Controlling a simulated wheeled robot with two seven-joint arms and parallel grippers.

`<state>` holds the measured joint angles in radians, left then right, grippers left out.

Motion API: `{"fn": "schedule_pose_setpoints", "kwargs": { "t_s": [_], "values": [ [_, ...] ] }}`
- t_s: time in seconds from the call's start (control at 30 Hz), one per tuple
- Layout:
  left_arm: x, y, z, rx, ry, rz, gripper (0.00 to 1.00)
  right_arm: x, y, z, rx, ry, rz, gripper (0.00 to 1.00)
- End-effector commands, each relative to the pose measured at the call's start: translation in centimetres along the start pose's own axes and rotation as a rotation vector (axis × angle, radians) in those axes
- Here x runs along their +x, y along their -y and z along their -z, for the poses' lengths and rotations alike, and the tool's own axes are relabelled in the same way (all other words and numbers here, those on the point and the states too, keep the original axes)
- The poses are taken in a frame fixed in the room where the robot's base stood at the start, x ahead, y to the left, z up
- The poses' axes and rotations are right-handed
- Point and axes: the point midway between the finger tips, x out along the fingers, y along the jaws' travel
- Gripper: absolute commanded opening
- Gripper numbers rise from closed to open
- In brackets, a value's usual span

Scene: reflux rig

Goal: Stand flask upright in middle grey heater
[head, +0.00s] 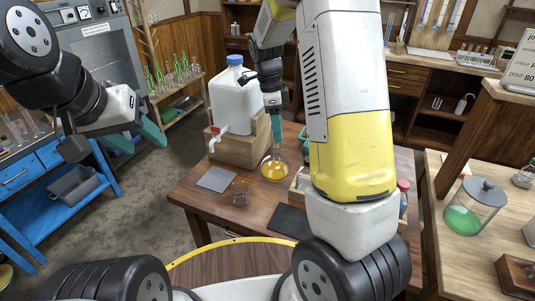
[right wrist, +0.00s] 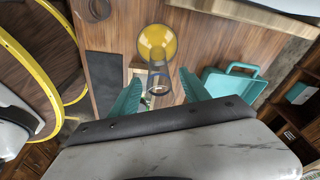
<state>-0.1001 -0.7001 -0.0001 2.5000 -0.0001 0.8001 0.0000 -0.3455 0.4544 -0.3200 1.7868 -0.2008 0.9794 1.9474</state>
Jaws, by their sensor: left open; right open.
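A round flask with amber liquid (head: 275,169) stands on the brown wooden table in the head view, beside the wooden stand of a white jug. In the right wrist view the flask (right wrist: 157,44) shows its neck pointing toward my right gripper (right wrist: 159,84). The teal fingers are apart on either side of the neck's line, with gaps on both sides, and hold nothing. In the head view my right gripper (head: 273,128) is just above the flask. My left gripper (head: 140,137) is open and empty, off the table at the left. I cannot make out a grey heater; my right arm covers part of the table.
The white jug (head: 235,100) stands close left of the flask. A small beaker (head: 240,192), a grey mat (head: 217,179) and a dark mat (head: 290,221) are on the table. A teal case (right wrist: 232,84) shows in the right wrist view.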

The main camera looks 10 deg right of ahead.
Motion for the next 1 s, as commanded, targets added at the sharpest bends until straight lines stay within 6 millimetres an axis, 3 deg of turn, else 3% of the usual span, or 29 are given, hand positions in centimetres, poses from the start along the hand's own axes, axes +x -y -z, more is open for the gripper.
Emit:
{"fn": "schedule_pose_setpoints", "kwargs": {
  "t_s": [0.33,0.6,1.0],
  "values": [
    [0.0,0.0,0.0,0.0,0.0,0.0,0.5,0.85,0.02,0.01,0.0,0.001,0.001,0.52],
    [0.0,0.0,0.0,0.0,0.0,0.0,0.5,0.82,0.02,0.01,-0.001,0.001,0.002,0.0],
    [0.0,0.0,0.0,0.0,0.0,0.0,0.5,0.8,0.03,0.01,-0.001,0.001,0.002,0.0]
  ]
}}
